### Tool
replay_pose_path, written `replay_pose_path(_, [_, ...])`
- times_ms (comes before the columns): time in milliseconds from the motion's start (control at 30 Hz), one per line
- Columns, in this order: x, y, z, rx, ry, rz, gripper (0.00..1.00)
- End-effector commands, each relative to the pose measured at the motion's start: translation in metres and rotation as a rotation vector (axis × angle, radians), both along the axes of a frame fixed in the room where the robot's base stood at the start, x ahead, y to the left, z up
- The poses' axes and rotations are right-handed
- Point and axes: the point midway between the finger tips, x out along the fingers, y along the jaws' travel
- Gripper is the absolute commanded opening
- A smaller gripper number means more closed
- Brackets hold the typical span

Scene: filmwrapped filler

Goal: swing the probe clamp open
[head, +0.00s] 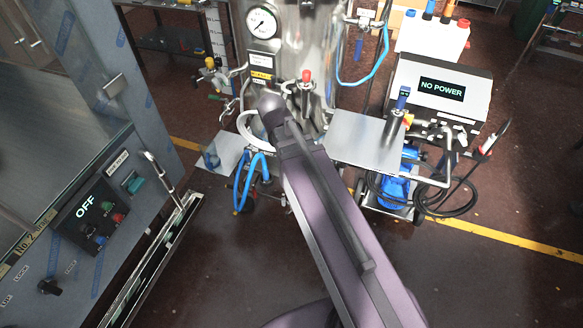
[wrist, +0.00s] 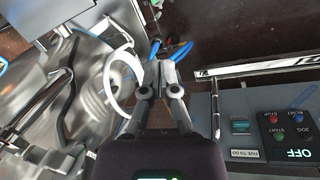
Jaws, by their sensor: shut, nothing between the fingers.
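My gripper (wrist: 160,72) is shut and empty, with its fingertips together in the wrist view. In the head view my arm covers the lower front of the steel vessel (head: 293,38), and the gripper's fingers cannot be made out there. A fitting with a red cap (head: 306,77) sits on the vessel's front. A pale ring (head: 246,128) stands out at the vessel's lower left. It also shows in the wrist view (wrist: 111,82), just left of the fingers and seemingly apart from them. I cannot tell for certain which part is the probe clamp, or whether it is open.
Blue hoses (head: 244,180) hang below the ring. A machine with an OFF display (head: 85,207) and a rail stands at left. At right are a steel plate (head: 362,138), a NO POWER box (head: 442,88) and cables. The floor at lower right is mostly clear.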

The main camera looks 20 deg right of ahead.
Motion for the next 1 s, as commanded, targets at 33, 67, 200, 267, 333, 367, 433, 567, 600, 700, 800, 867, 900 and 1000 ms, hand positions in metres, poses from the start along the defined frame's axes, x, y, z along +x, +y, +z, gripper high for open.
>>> replay_pose_path(33, [-0.005,-0.001,-0.005,0.015,0.000,-0.035,0.00])
replay_pose_path(67, [-0.008,-0.002,-0.007,0.024,0.000,-0.059,0.00])
replay_pose_path(200, [-0.018,-0.004,-0.015,0.066,0.002,-0.168,0.00])
replay_pose_path(267, [-0.023,-0.004,-0.018,0.084,0.004,-0.213,0.00])
replay_pose_path(333, [-0.028,-0.005,-0.022,0.103,0.006,-0.265,0.00])
replay_pose_path(367, [-0.030,-0.005,-0.023,0.111,0.007,-0.286,0.00])
replay_pose_path(433, [-0.035,-0.005,-0.026,0.128,0.010,-0.334,0.00])
replay_pose_path(567, [-0.041,-0.006,-0.030,0.154,0.016,-0.407,0.00])
replay_pose_path(600, [-0.043,-0.006,-0.031,0.159,0.017,-0.423,0.00])
replay_pose_path(700, [-0.046,-0.006,-0.032,0.169,0.020,-0.454,0.00])
replay_pose_path(800, [-0.047,-0.006,-0.033,0.175,0.021,-0.470,0.00])
replay_pose_path(867, [-0.047,-0.006,-0.033,0.177,0.022,-0.474,0.00])
replay_pose_path(900, [-0.047,-0.006,-0.033,0.177,0.021,-0.475,0.00])
replay_pose_path(1000, [-0.047,-0.006,-0.033,0.177,0.021,-0.475,0.00])
